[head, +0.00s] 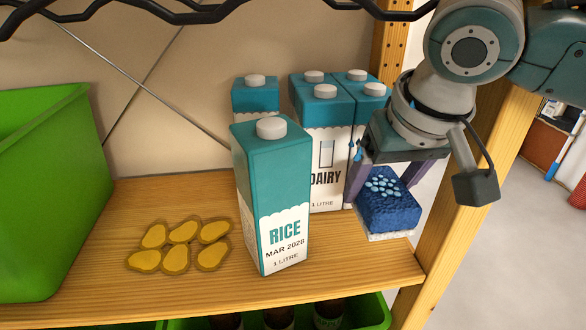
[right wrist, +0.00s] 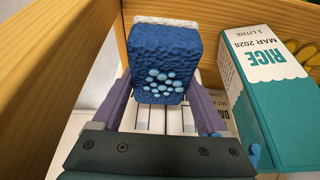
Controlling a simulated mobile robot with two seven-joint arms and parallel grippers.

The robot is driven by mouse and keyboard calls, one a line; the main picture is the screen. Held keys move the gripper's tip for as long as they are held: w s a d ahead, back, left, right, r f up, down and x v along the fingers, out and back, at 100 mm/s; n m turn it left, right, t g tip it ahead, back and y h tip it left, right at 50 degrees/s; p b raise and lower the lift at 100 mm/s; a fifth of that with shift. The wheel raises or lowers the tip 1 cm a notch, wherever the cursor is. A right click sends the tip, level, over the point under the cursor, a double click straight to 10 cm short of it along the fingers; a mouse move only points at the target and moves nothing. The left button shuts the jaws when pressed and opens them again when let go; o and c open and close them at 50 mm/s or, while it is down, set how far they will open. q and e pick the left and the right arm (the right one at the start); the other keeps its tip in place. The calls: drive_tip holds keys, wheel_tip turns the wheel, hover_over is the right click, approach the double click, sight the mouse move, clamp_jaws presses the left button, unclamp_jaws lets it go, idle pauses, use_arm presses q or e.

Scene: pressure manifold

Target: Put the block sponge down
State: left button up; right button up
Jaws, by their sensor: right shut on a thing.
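The block sponge (head: 386,207) is blue with a white layer and pale blue bubble spots. My right gripper (head: 382,190) is shut on it, with a purple finger on each side. In the head view it is in front of the dairy cartons, near the right end of the wooden shelf (head: 345,262). In the right wrist view the sponge (right wrist: 163,62) sits between the fingers. Whether its underside touches the shelf cannot be told. My left gripper is not in view.
A rice carton (head: 272,200) stands left of the sponge, with dairy cartons (head: 325,150) behind. Several yellow pieces (head: 180,246) lie on the shelf left of the rice carton. A green bin (head: 50,190) stands far left. A wooden post (head: 465,220) rises at right.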

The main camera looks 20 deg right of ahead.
drive_tip(key=shift+s+f, duration=0.25)
drive_tip(key=shift+f, duration=0.8)
wheel_tip(320, 180, down, 4)
drive_tip(key=shift+f+b, duration=0.1)
drive_tip(key=shift+b, duration=0.85)
drive_tip(key=shift+w+f, duration=0.25)
drive_tip(key=shift+w, duration=0.05)
drive_tip(key=shift+w+d, duration=0.1)
drive_tip(key=o, duration=1.3)
drive_tip(key=shift+o, duration=0.2)
